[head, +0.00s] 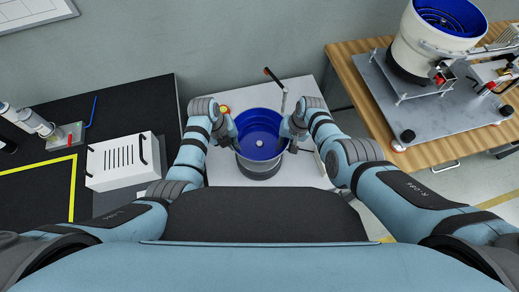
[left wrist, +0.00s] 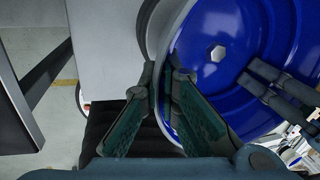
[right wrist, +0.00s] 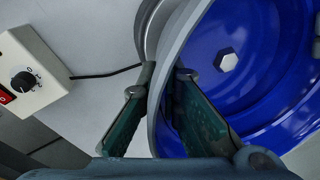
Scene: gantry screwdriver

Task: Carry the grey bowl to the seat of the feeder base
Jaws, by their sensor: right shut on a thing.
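The grey bowl (head: 260,134) has a bright blue inside with a hex nut at its centre, and stays upright between my two grippers. My left gripper (head: 231,136) is at its left rim; in the left wrist view its fingers (left wrist: 166,76) straddle the bowl wall and look shut on it. My right gripper (head: 290,132) is shut on the opposite rim, one finger inside and one outside (right wrist: 166,78). A dark grey round part (head: 260,170) shows under the bowl; I cannot tell whether it is the bowl's underside or the feeder base's seat.
The white table (head: 300,174) lies below, with a red-tipped lever (head: 275,80) behind the bowl. A control box with a knob (right wrist: 32,75) stands nearby. A white box (head: 122,162) is left; a larger bowl feeder (head: 436,45) stands on the wooden table right.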

